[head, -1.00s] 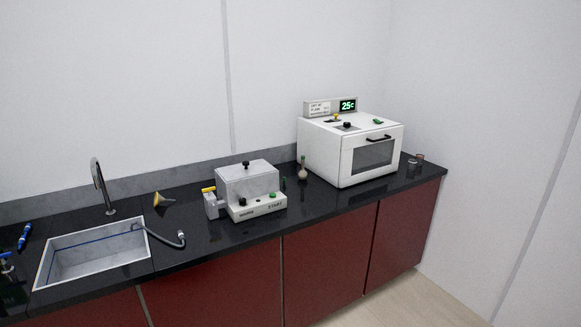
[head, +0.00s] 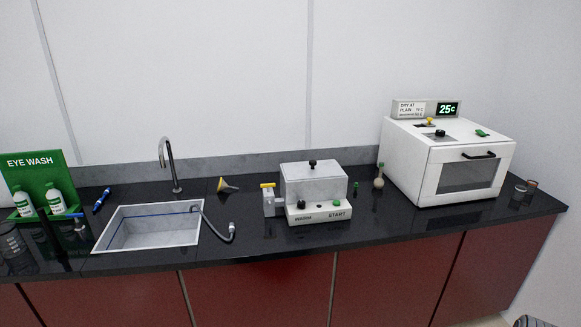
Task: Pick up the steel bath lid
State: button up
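The lid looks closed on the bath. My gripper is not in the head view.
A sink (head: 150,229) with a tap (head: 169,160) and hose (head: 228,231) lies left of the bath. A white oven (head: 448,160) reading 25C stands right. A small flask (head: 379,180) and a funnel (head: 226,185) stand near the bath. Eyewash bottles (head: 54,199) are far left.

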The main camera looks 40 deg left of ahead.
aim_at(311, 169)
jog(key=u, duration=0.3)
jog(key=i, duration=0.7)
jog(key=u, duration=0.75)
jog(key=i, duration=0.85)
jog(key=u, duration=0.35)
jog(key=k, duration=0.9)
jog(key=u, duration=0.15)
jog(key=i, duration=0.35)
